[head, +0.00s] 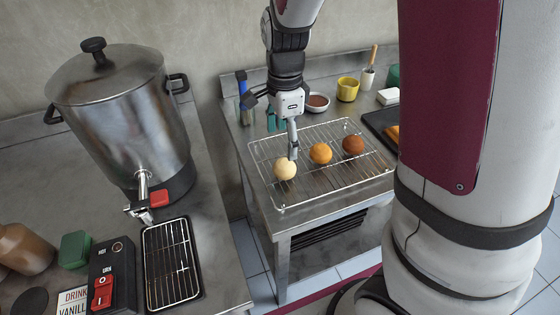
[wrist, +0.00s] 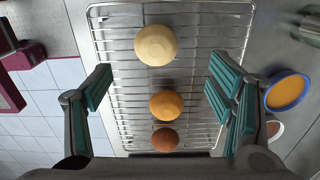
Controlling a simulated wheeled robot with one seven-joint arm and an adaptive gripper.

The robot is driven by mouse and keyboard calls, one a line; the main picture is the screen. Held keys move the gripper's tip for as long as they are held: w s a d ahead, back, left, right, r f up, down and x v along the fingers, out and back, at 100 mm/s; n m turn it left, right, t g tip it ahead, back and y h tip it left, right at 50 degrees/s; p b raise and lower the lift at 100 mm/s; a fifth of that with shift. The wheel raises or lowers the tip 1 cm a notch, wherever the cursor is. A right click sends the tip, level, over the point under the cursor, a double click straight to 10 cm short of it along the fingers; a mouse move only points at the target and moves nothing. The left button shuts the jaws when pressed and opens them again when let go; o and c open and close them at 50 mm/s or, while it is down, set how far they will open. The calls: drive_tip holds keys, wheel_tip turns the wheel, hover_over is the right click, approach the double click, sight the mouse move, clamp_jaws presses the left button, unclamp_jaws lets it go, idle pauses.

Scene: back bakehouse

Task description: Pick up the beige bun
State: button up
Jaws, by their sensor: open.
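The beige bun (head: 285,168) is round and pale and sits on a wire cooling rack (head: 283,204), at the left end of a row of three buns. It also shows in the wrist view (wrist: 156,45) at the top. An orange-brown bun (head: 321,153) and a dark brown bun (head: 353,145) stand to its right in the head view. My gripper (head: 293,150) is above the rack, pointing down, close behind the beige bun in the head view. In the wrist view its teal-padded fingers (wrist: 158,88) are wide apart with nothing between them at their tips.
A large steel urn (head: 125,120) stands on the left counter. A dark tray (head: 380,125) lies right of the rack.

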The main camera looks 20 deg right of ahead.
sight(284, 163)
drive_tip(key=f, duration=0.8)
drive_tip(key=shift+s+f+b, duration=0.3)
drive_tip(key=shift+f, duration=0.1)
drive_tip(key=c, duration=1.2)
